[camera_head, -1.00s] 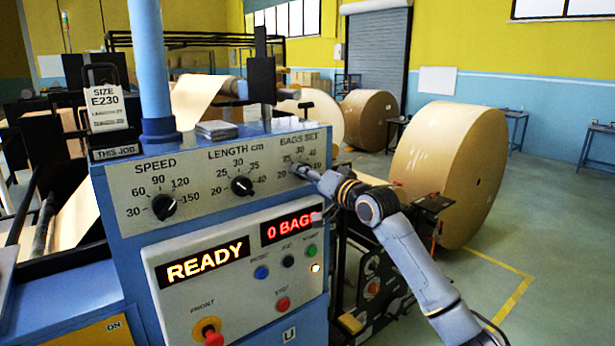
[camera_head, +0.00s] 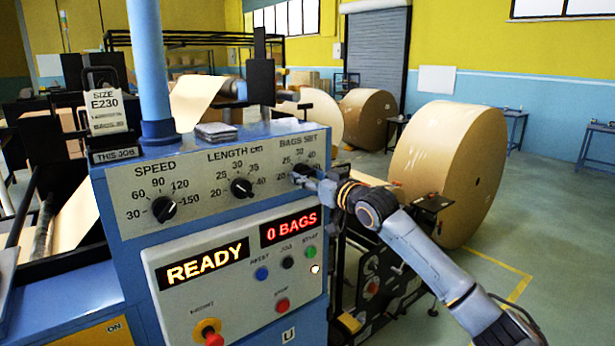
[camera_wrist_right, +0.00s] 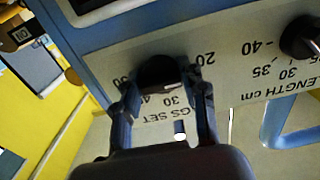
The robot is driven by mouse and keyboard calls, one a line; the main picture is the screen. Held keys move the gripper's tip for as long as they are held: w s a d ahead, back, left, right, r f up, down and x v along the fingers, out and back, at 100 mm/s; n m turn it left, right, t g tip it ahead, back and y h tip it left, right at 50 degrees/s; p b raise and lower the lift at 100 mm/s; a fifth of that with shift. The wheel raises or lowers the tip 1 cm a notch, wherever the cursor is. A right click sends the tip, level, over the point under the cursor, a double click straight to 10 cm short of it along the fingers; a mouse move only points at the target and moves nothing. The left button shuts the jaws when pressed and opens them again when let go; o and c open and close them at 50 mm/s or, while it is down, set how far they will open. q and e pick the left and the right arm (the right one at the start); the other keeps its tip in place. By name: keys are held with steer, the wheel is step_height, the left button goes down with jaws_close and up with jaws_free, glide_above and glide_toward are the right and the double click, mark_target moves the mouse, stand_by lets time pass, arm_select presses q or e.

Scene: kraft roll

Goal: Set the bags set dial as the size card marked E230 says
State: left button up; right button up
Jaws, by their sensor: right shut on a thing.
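The size card marked E230 (camera_head: 105,103) stands upright above a "THIS JOB" plate; its lower lines are too small to read surely. The black bags set dial (camera_head: 299,169) is at the right end of the grey dial panel, with a scale including 20, 25, 30 and 40. My right gripper (camera_head: 305,180) is at this dial from the right. In the right wrist view, its two fingers (camera_wrist_right: 160,88) are shut on the dial knob (camera_wrist_right: 160,72), one on each side. The dial's pointer is hidden. My left gripper is not in view.
The speed dial (camera_head: 164,209) and length dial (camera_head: 241,187) are left of the bags set dial. Below are a READY display (camera_head: 207,264), a 0 BAGS display (camera_head: 291,227) and several buttons. A large paper roll (camera_head: 440,175) stands behind my right arm.

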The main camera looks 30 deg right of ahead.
steer(key=shift+f, duration=0.15)
stand_by(0.3)
steer(key=o, duration=1.2)
steer(key=shift+c, duration=0.2)
steer(key=shift+s, duration=0.1)
steer(key=s+d, duration=0.1)
steer(key=s, duration=1)
steer(key=shift+s, duration=0.4)
